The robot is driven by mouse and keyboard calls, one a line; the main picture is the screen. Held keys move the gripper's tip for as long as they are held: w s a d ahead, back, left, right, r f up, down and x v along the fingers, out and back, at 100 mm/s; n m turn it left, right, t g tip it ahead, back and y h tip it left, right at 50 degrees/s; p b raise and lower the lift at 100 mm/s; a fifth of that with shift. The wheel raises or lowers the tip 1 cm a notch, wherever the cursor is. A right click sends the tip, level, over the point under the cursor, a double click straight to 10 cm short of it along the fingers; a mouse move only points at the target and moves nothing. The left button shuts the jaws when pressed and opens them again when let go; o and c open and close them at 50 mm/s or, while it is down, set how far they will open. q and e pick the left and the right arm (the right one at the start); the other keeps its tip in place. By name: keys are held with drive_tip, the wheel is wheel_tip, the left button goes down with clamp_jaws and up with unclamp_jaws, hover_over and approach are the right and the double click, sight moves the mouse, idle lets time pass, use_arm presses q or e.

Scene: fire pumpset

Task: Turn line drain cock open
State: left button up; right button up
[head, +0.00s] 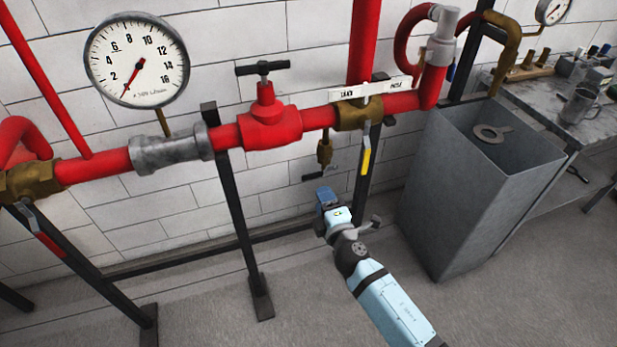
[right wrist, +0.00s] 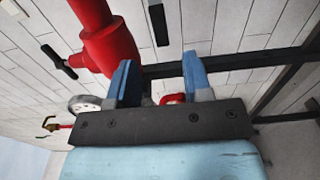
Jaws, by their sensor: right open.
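A small brass drain cock (head: 324,150) hangs under the red pipe in the head view, between the red valve and a brass valve with a yellow lever. Its small dark handle (head: 319,175) sticks out at its lower end. My right gripper (head: 326,196) is just below that handle in the head view, apart from it as far as I can tell. In the right wrist view its two blue fingers (right wrist: 160,78) stand apart with nothing gripped. I cannot make out the drain cock in that view. My left gripper is not in view.
The red valve (head: 268,118) has a black T-handle. The brass valve (head: 357,114) with the yellow lever (head: 365,160) is close to the right. A black post (head: 232,205) stands left of my gripper. A grey bin (head: 440,200) stands to the right.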

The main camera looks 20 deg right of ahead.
sight(312, 177)
drive_tip(key=w, duration=0.9)
drive_tip(key=shift+w+a, duration=0.1)
drive_tip(key=shift+a, duration=0.1)
clamp_jaws()
